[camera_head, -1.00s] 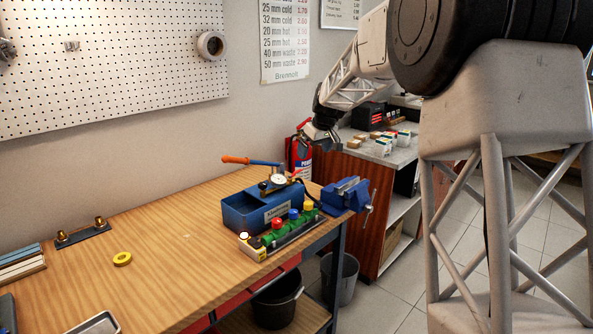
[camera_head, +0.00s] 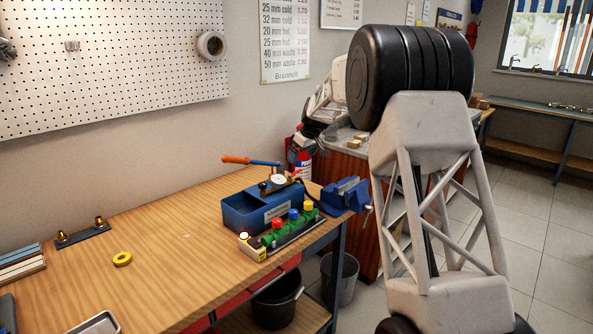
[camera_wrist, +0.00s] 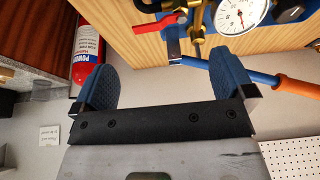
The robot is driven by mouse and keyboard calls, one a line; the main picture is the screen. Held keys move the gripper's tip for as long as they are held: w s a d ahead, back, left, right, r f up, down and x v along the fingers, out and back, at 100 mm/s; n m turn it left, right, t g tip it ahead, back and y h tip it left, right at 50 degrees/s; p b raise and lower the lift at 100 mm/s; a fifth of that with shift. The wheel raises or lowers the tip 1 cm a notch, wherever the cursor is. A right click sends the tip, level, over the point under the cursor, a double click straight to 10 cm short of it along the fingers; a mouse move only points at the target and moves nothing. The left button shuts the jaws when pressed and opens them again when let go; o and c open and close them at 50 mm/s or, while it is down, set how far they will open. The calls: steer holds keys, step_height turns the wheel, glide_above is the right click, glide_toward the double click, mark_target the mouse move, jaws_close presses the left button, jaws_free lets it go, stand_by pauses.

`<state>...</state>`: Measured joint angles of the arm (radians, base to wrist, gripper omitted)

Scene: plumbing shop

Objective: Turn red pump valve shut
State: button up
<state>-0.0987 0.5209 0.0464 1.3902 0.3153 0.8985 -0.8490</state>
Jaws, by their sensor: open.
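The blue test pump (camera_head: 262,203) stands on the wooden bench, with a round white gauge (camera_head: 278,180) and an orange-handled lever (camera_head: 237,160). In the wrist view, the red valve handle (camera_wrist: 160,23) lies beside brass fittings and the gauge (camera_wrist: 242,12), near the top edge. My gripper (camera_wrist: 168,75) is open, its two blue fingers wide apart and nothing between them. The red handle is beyond the fingertips, apart from them. In the head view, my gripper is small and dark near the fire extinguisher, its fingers unclear. The red valve is too small to make out on the pump there.
A manifold (camera_head: 266,242) with coloured caps sits in front of the pump. A blue vise (camera_head: 345,195) is at the bench's right end. A red fire extinguisher (camera_head: 300,157) stands behind it. The bench's middle is clear.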

mark_target(295, 172)
steer(key=shift+f, duration=0.1)
steer(key=shift+x, duration=3.85)
steer(key=c, duration=0.8)
